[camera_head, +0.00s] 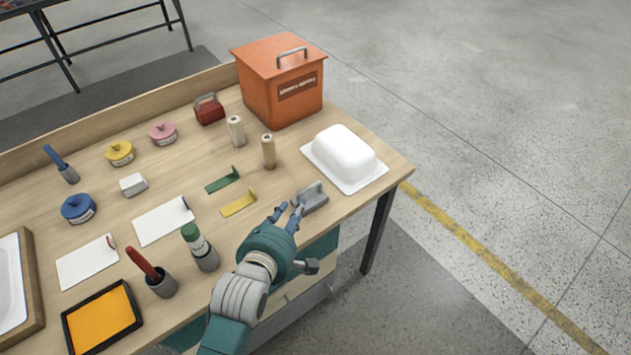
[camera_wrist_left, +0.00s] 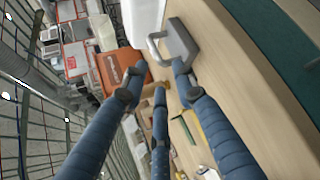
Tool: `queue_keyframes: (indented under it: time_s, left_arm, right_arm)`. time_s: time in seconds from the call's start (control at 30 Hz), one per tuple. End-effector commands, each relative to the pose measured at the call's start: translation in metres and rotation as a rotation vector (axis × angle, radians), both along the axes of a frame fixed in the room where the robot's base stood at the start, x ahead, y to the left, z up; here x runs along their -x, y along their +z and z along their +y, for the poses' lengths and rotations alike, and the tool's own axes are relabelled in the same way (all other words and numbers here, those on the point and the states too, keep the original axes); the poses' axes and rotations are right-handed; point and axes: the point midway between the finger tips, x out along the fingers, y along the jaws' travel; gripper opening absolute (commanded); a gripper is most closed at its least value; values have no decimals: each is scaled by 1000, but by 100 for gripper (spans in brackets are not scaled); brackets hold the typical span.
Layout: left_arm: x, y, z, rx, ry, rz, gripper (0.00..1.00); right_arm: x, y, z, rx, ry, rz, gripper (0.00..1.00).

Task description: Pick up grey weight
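The grey weight (camera_head: 314,199), a block with a loop handle, sits near the table's front right edge. In the left wrist view the weight (camera_wrist_left: 180,40) shows just beyond the fingertips, with its handle toward the left. My left gripper (camera_head: 288,211) is just to the left of and in front of the weight. Its blue fingers (camera_wrist_left: 156,88) are spread, with nothing between them. One fingertip overlaps the weight's lower edge in the wrist view; I cannot tell whether it touches. My right gripper is not in view.
A white domed tub shell (camera_head: 343,153) lies just behind the weight. An orange box (camera_head: 281,80) stands at the back right. Yellow (camera_head: 239,203) and green (camera_head: 223,180) brackets and a tan cylinder (camera_head: 268,152) are to the left. The table edge is close in front.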

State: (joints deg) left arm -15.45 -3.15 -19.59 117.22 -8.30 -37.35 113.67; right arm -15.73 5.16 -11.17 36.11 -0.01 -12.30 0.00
Motion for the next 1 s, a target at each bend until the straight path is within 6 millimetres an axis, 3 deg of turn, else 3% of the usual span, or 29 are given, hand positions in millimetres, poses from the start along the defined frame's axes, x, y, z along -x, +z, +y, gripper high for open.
queue_keyframes:
  time_s: [0.17,0.4,0.5,0.83,1.0]
  left_arm:
    - [-21,-3,-8,31,10,-6,28]
    - [-49,-15,-16,30,10,-7,28]
    - [-53,-18,-17,29,10,-6,28]
    - [-91,-34,-25,28,10,-5,28]
    - [-98,-39,-27,31,9,-4,28]
  right_arm:
    - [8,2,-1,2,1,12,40]
    - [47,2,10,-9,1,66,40]
    - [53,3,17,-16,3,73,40]
    - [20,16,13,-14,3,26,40]
    - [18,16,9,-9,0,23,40]
